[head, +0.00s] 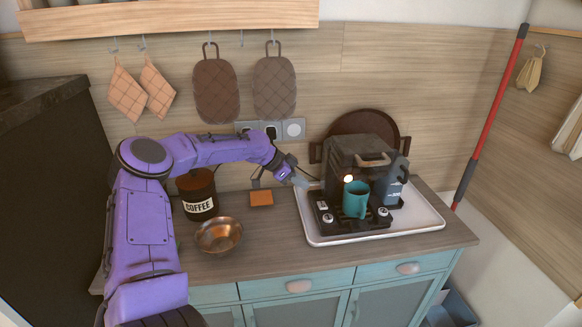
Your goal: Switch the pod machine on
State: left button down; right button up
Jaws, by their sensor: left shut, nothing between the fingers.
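The pod machine (340,162) is a dark, boxy appliance on a white tray (427,222) at the right of the counter. A small light (348,178) glows on its front. A teal mug (356,200) stands on its base, under the front. Pale knobs or buttons show on the base at both sides of the mug. My left arm reaches in from the left. My right gripper is not in view.
A dark jug (391,184) stands at the machine's right. A coffee canister (197,194), a copper bowl (219,235) and a small orange block (261,198) are on the counter (262,247) to the left. Wall sockets (293,128) and hanging mitts are behind. The counter front is clear.

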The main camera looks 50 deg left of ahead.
pick_arm(q)
jog(key=v, duration=0.4)
jog(key=shift+s, duration=0.1)
dwell(0.6)
